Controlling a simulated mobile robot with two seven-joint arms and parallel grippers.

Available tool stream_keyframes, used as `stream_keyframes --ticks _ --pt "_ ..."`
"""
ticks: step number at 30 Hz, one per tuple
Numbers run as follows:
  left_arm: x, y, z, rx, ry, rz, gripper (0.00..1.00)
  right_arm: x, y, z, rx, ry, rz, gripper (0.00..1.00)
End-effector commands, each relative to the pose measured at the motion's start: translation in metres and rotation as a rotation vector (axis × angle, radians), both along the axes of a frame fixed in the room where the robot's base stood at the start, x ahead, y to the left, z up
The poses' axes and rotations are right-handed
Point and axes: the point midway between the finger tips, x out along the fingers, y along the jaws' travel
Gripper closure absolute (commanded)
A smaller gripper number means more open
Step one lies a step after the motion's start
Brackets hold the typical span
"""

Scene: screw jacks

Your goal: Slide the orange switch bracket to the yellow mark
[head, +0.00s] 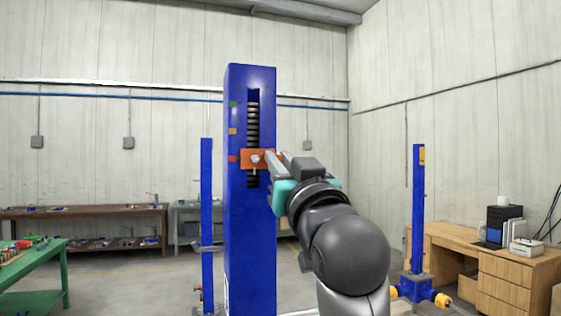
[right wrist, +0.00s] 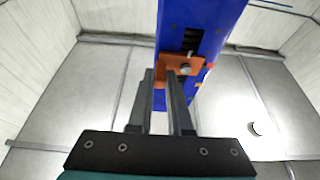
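The orange switch bracket (head: 247,159) sits on the front of a tall blue column (head: 250,230), across its dark vertical slot, with a round bolt at its middle. It is level with the red mark (head: 232,159). The yellow mark (head: 233,131) is above that, and a green mark (head: 233,104) higher still. My right gripper (head: 269,157) is at the bracket's right side. In the right wrist view its fingers (right wrist: 160,76) stand apart, with the bracket (right wrist: 184,66) just beyond the tips and partly behind the right finger; contact cannot be told. My left gripper is not in view.
A second blue post (head: 207,220) stands behind on the left and another (head: 418,200) on the right. A green workbench (head: 40,270) is at the left, a wooden desk (head: 500,265) at the right. The air left of the column is free.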

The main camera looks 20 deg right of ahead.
Motion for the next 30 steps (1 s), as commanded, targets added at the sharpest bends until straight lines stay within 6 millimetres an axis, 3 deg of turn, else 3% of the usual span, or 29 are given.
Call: stream_keyframes --ticks 3,30 --pt "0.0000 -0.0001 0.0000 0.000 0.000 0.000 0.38 -0.0001 -0.0001 0.0001 0.000 0.000 0.000 1.00" --pt "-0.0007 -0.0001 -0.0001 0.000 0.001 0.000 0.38 -0.0001 0.0000 0.0001 0.000 0.000 0.000 1.00"
